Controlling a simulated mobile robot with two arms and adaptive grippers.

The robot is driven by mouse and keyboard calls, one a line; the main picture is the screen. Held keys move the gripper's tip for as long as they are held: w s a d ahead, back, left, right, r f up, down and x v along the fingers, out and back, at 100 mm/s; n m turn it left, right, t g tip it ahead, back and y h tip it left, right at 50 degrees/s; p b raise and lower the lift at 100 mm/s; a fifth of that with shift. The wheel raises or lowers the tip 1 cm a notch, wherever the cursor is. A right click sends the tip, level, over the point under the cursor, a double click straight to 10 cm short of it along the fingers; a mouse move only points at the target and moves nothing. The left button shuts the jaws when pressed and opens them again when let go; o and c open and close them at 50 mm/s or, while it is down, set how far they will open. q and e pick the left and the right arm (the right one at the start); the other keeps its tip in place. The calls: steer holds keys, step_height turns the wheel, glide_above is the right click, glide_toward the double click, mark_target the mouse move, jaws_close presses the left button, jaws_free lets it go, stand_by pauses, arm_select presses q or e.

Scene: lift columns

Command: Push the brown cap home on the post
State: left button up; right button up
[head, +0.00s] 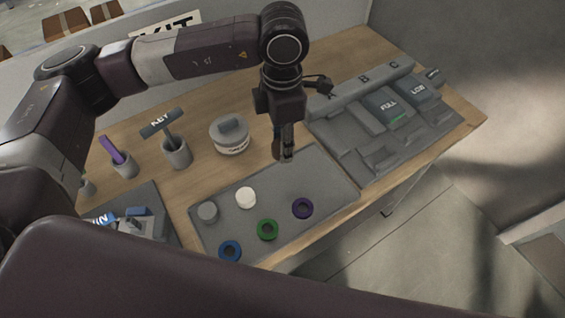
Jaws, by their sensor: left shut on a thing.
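My left gripper (286,156) points straight down at the far edge of the grey mat (325,170). Its fingers are shut on what looks like the brown cap (277,149), which shows only as a small dark brown patch beside the fingertips. The post under the cap is hidden by the fingers, so I cannot tell how far down the cap sits. My right gripper is out of view.
On the mat are a white round piece (246,197), a grey one (207,212), and blue (230,250), green (267,229) and purple (303,208) rings. A grey rack (365,150) lies to the right.

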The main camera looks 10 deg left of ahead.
arm_select(q)
step_height(320, 180, up, 7)
steer(key=shift+f+b, duration=0.15)
steer(key=shift+b, duration=0.5)
steer(key=shift+r+p, duration=0.3)
steer(key=shift+r, duration=0.95)
steer(key=shift+f, duration=0.15)
